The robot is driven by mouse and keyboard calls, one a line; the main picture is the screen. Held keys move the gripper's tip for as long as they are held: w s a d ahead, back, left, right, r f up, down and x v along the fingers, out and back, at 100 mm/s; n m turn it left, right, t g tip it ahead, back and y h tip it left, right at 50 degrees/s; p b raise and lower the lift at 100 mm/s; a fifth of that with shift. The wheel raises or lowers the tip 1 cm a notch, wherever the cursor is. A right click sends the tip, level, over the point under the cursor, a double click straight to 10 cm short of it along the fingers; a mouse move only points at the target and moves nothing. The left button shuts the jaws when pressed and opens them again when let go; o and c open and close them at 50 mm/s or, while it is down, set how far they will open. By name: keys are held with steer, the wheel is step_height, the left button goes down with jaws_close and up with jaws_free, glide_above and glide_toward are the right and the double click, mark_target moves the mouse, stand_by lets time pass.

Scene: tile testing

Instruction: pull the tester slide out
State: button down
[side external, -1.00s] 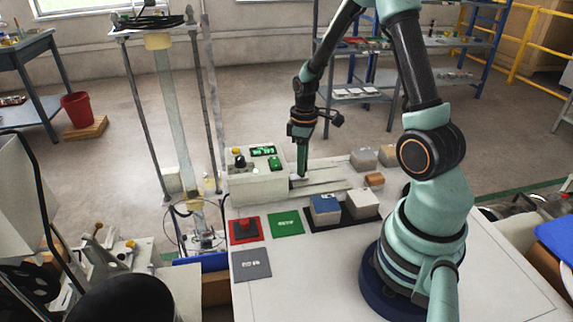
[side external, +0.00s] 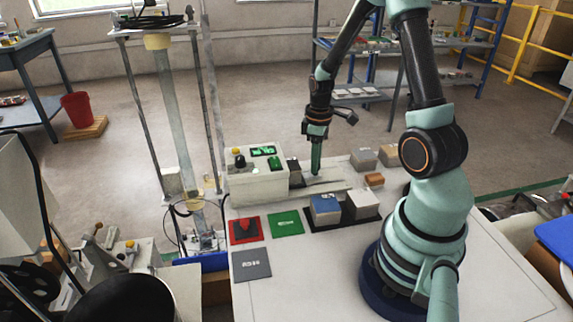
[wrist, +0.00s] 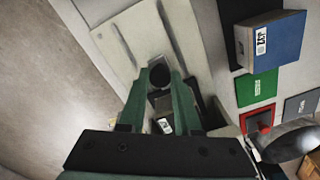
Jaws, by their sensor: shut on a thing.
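The tester (side external: 258,187) is a pale box with a green display and buttons on top. Its slide (side external: 295,180) sticks out of the right side and carries a dark tile (side external: 293,165). In the wrist view the slide's round black knob (wrist: 159,76) sits between my fingertips. My gripper (side external: 316,173) points down and is shut on this knob, over the pale rail plate (side external: 335,184) right of the tester.
A blue-topped block (side external: 325,205) and a grey block (side external: 361,205) stand on a black mat in front of the rails. Red (side external: 244,229), green (side external: 286,223) and grey (side external: 251,264) pads lie to the left. Grey blocks (side external: 363,160) and a small orange block (side external: 374,179) stand at right.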

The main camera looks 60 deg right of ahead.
steer(key=shift+s+d, duration=2)
steer(key=shift+d, duration=0.1)
steer(key=c, duration=0.6)
jaws_free()
steer(key=shift+c, duration=0.2)
step_height(320, 180, up, 6)
